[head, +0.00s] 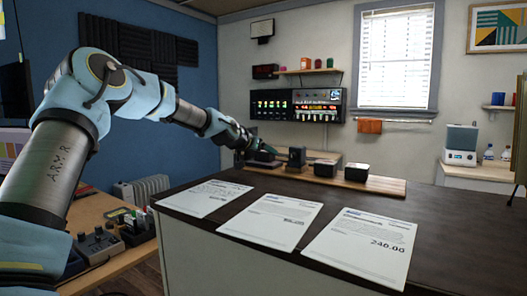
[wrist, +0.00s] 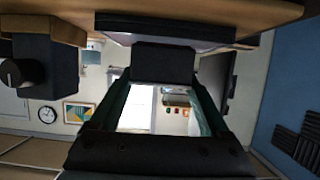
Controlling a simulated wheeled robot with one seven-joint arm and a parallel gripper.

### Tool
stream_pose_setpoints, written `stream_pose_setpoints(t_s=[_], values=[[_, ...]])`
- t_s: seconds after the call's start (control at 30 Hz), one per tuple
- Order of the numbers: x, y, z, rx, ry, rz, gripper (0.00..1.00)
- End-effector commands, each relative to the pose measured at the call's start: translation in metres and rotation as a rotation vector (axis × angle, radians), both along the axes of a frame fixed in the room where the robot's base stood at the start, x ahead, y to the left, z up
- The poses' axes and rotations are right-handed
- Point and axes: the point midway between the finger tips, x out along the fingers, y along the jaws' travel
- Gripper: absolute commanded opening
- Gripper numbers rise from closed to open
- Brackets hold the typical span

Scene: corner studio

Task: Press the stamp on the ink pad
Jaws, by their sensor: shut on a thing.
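My gripper (head: 256,150) is at the far left end of the wooden board on the dark counter. In the wrist view my gripper (wrist: 165,75) is shut on a black block, which I take to be the stamp (wrist: 165,62). Its far end is right by a flat dark slab, likely the ink pad (wrist: 165,28), lying on the wooden board (wrist: 250,12). I cannot tell whether they touch. In the head view the ink pad (head: 264,163) shows low and dark under my gripper. The held stamp is hard to make out there.
A dark upright block (head: 297,157) stands just right of my gripper. Two black boxes (head: 326,168) (head: 355,173) sit farther right on the board. Three printed sheets (head: 205,197) (head: 272,220) (head: 362,246) lie along the counter's near side. The counter's right part is clear.

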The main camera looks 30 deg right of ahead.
Motion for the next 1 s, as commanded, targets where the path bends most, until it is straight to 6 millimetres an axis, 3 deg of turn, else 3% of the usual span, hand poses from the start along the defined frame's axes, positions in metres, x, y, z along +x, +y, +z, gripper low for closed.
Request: stream_pose_setpoints(t_s=[0.8,1.0], values=[[0.000,-0.001,0.068,-0.005,-0.004,0.001,0.23],[0.000,0.000,0.073,-0.004,-0.004,0.001,0.23]])
